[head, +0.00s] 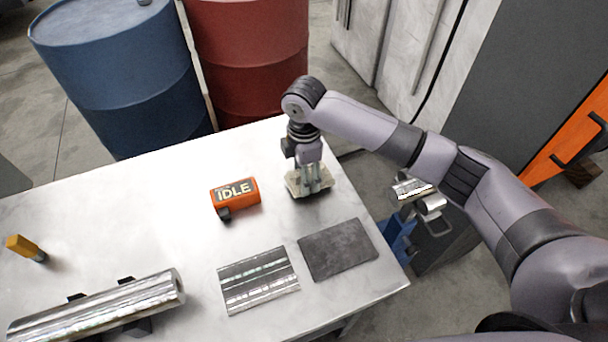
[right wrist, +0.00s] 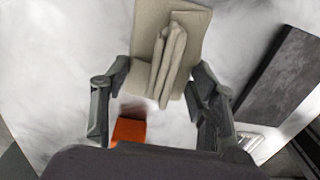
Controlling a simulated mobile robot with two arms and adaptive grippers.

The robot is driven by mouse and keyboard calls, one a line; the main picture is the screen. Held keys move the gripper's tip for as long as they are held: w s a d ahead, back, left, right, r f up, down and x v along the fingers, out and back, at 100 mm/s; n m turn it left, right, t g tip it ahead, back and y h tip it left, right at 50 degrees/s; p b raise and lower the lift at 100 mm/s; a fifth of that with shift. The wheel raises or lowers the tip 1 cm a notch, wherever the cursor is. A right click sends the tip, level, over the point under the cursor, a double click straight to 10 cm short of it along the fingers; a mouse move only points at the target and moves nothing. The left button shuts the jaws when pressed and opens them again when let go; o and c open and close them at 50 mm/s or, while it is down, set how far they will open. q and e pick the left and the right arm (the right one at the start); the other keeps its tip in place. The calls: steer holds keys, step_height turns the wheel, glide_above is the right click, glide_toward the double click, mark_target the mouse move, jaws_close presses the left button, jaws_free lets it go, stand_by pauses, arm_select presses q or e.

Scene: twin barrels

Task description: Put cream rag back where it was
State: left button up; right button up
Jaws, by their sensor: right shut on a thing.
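The cream rag (head: 297,188) is at the right gripper on the far right part of the table. In the right wrist view the rag (right wrist: 187,22) has a raised fold standing between the fingers. My right gripper (head: 311,182) points down from above and is shut on this fold; the fingers (right wrist: 160,85) lie on both sides of it. The rag looks to be at or just above the tabletop; I cannot tell whether it touches. My left gripper is not in view.
An orange IDLE device (head: 236,193) lies left of the rag. A dark grey plate (head: 338,249) and a shiny welded plate (head: 258,280) lie nearer. A metal pipe (head: 100,308) and a yellow-handled tool (head: 22,246) are left. Blue (head: 118,70) and red (head: 250,55) barrels stand behind the table.

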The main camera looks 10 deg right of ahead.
steer(key=shift+f, duration=0.8)
steer(key=shift+f, duration=0.15)
steer(key=o, duration=1.1)
step_height(320, 180, up, 12)
steer(key=shift+r+b, duration=0.2)
steer(key=shift+b, duration=0.65)
steer(key=shift+s+f, duration=0.1)
